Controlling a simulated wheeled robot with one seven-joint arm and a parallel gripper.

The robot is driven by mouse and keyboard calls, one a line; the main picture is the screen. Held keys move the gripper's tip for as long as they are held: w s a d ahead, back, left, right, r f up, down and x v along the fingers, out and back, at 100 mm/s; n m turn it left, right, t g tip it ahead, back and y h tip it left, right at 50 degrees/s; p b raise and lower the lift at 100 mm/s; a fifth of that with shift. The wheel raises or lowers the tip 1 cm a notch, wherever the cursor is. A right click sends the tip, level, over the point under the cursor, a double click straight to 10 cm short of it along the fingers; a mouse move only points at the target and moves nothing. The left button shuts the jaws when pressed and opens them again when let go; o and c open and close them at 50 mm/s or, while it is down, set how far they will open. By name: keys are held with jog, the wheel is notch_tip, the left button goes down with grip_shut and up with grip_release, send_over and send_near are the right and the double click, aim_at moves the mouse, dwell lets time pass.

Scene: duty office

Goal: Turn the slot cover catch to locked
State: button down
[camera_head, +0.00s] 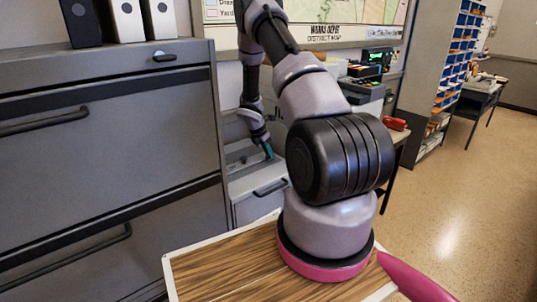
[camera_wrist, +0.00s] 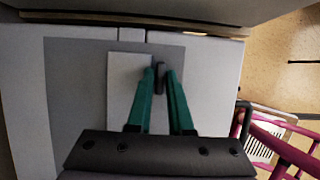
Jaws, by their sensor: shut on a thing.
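In the wrist view, a small dark upright catch (camera_wrist: 160,68) stands at the right edge of a pale rectangular plate (camera_wrist: 122,85), which appears to be the slot cover. The plate lies on a grey panel (camera_wrist: 75,85). My gripper (camera_wrist: 161,76) has its two green fingers closed on the catch, one on each side. In the head view, my gripper (camera_head: 268,150) points down at the top of a low grey cabinet (camera_head: 245,212), beside the tall cabinet. The catch is too small to make out there, and I cannot read any lock mark.
A tall grey drawer cabinet (camera_head: 110,140) with protruding handles stands close on the left, with binders (camera_head: 128,20) on top. A desk with devices (camera_head: 365,85) is behind my arm. Open floor (camera_head: 470,200) lies to the right.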

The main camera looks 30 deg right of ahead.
jog(key=m+g, duration=0.1)
jog(key=m, duration=0.3)
jog(key=shift+w+m+g, duration=0.15)
jog(key=shift+m+g, duration=0.25)
jog(key=m, duration=0.2)
jog(key=m+g+y, duration=0.1)
jog(key=m, duration=0.1)
jog(key=shift+w+m+g, duration=0.1)
jog(key=shift+m+g, duration=0.2)
jog(key=m+g+y, duration=0.1)
jog(key=m, duration=0.3)
jog(key=shift+d+m, duration=0.15)
jog(key=shift+m, duration=0.15)
jog(key=shift+m+g+y, duration=0.4)
jog(key=shift+m+y, duration=0.4)
jog(key=shift+m, duration=1.1)
jog(key=c, duration=0.8)
grip_release()
jog(key=shift+d, duration=0.1)
jog(key=shift+c, duration=0.2)
jog(key=shift+w, duration=0.1)
